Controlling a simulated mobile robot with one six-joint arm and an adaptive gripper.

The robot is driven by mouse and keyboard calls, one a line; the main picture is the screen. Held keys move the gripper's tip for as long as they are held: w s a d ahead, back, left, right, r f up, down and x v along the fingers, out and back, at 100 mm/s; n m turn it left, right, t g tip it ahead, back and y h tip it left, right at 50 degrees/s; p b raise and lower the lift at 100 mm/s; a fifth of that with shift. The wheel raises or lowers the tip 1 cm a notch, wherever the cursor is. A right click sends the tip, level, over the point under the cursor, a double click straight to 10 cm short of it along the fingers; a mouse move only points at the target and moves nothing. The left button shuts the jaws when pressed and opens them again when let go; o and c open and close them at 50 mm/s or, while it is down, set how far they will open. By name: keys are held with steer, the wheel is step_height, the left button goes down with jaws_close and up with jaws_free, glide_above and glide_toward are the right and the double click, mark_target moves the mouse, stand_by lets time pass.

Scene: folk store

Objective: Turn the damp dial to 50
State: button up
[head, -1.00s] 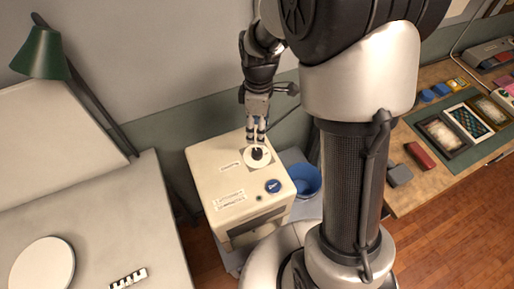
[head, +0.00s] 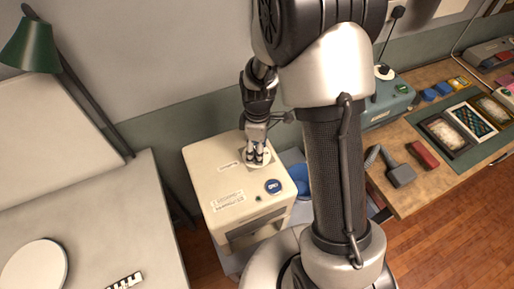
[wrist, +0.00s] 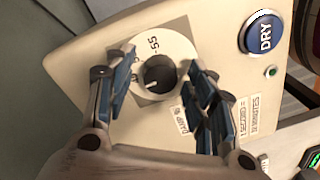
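The damp dial shows in the wrist view as a dark round knob (wrist: 160,78) with a pale pointer mark, on a white disc (wrist: 178,48) with printed numbers, some hidden by a finger. A "DAMP %" label (wrist: 179,119) lies beside it. The dial sits on top of a cream machine (head: 207,180). My gripper (wrist: 161,62) is open, one blue-padded finger on each side of the knob, with visible gaps. In the head view my gripper (head: 257,158) is down at the disc and hides the knob.
A blue DRY button (wrist: 262,34) and a small green light (wrist: 271,71) are on the same top face. A blue bin (head: 298,178) stands behind the machine to the right. A white table (head: 120,220) is at left, a wooden workbench (head: 400,205) at right.

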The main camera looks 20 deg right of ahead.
steer(key=c, duration=1)
steer(key=m, duration=0.4)
steer(key=shift+m+p, duration=0.3)
steer(key=shift+p, duration=0.05)
steer(key=shift+s+m+p, duration=0.1)
steer(key=shift+m+p, duration=0.2)
steer(key=shift+m, duration=2.2)
steer(key=o, duration=1.1)
